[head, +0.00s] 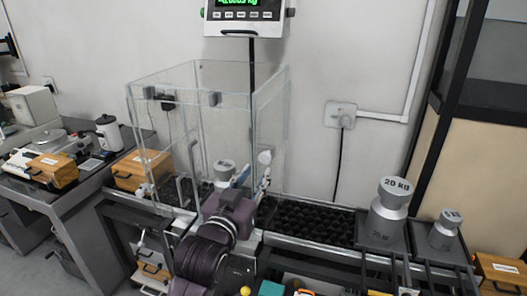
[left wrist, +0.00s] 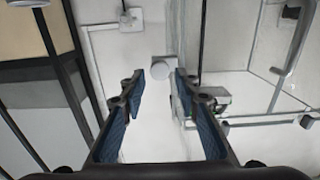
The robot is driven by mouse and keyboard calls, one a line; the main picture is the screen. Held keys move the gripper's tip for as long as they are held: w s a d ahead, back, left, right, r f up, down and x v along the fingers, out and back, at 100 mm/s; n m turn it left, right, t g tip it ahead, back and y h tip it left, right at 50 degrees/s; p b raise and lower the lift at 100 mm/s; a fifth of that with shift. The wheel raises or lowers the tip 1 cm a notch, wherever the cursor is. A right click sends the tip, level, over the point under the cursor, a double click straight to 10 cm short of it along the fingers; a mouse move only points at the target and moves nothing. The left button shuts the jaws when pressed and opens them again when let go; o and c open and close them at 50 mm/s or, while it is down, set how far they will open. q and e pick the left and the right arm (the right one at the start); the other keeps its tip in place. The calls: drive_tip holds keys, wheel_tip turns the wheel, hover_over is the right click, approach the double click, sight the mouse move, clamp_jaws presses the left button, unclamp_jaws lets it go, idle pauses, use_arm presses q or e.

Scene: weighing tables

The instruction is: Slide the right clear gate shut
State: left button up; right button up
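The clear box (head: 190,90) stands on the weighing table. The right clear gate (head: 272,115) is a see-through panel on its right side; how far it stands open is hard to tell. A pale round knob (head: 265,157) shows low by this panel, and in the left wrist view (left wrist: 161,68) it appears just beyond and between the fingertips. My left gripper (head: 252,178) is open at the box's lower right front, with blue finger pads; its open fingers (left wrist: 159,82) show nothing held. A grey weight (head: 224,170) stands inside the box, partly hidden. My right gripper is not in view.
A black roller bed (head: 310,219) runs right of the box. A large 20 kg weight (head: 388,210) and a smaller weight (head: 446,230) stand at its right end. A wooden case (head: 140,172) sits left of the box. A display (head: 245,15) is above.

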sight(264, 159)
use_arm(q)
drive_tip(key=shift+r+p+x, duration=0.2)
drive_tip(key=shift+p+x, duration=0.05)
drive_tip(key=shift+x, duration=1)
drive_tip(key=shift+r+p+x, duration=0.2)
drive_tip(key=shift+p+x, duration=0.05)
drive_tip(key=shift+x, duration=1.05)
drive_tip(key=shift+r+p+x, duration=0.2)
drive_tip(key=shift+p+x, duration=0.05)
drive_tip(key=shift+x, duration=1)
drive_tip(key=shift+c, duration=0.7)
clamp_jaws()
drive_tip(key=shift+f, duration=0.1)
